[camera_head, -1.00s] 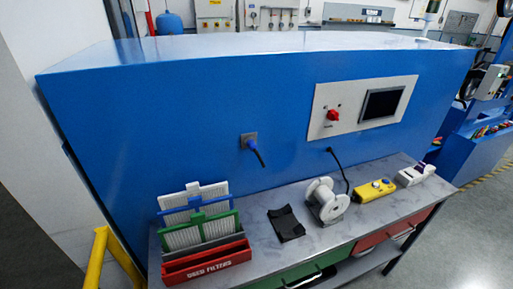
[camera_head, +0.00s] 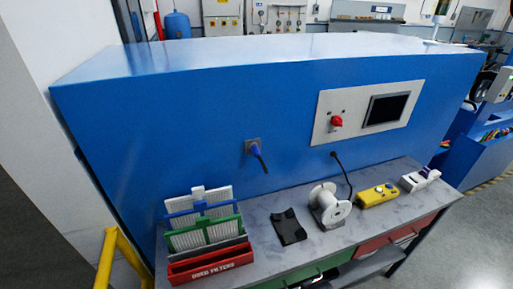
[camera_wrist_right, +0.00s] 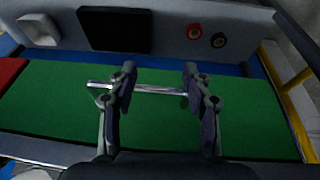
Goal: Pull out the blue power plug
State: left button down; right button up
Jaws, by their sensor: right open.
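The blue power plug (camera_head: 254,149) sits in a grey square socket (camera_head: 250,144) on the front of the blue cabinet in the head view. A dark cable end hangs down from it. My right gripper (camera_wrist_right: 160,80) shows only in the right wrist view. Its two fingers are spread apart with nothing visibly held between them. Behind the fingers is a green surface with a shiny metal bar (camera_wrist_right: 155,89). The plug does not show in the wrist view. My left gripper is in neither view.
On the grey table stand a red bin of filters (camera_head: 210,262), a black holder (camera_head: 288,227), a white spool (camera_head: 330,206) and a yellow control box (camera_head: 377,195). A panel with a red knob (camera_head: 336,121) is right of the plug. A yellow rail (camera_head: 106,262) stands at left.

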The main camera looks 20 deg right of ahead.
jog(key=w+a+r+t+p, duration=0.1)
jog(key=w+r+t, duration=0.15)
jog(key=r, duration=0.75)
jog(key=w+a+r+t, duration=0.15)
jog(key=w+r, duration=0.25)
jog(key=r, duration=0.6)
jog(key=t+y, duration=0.1)
jog(key=t, duration=0.9)
send_near(258, 156)
jog(key=shift+w+d+r, duration=0.15)
jog(key=shift+w, duration=0.8)
jog(key=w+b, duration=0.2)
jog(key=w, duration=0.5)
jog(key=shift+w, duration=0.4)
jog(key=shift+w+a+b, duration=0.2)
jog(key=shift+w+b, duration=0.1)
jog(key=shift+w, duration=0.35)
jog(key=shift+p, duration=0.4)
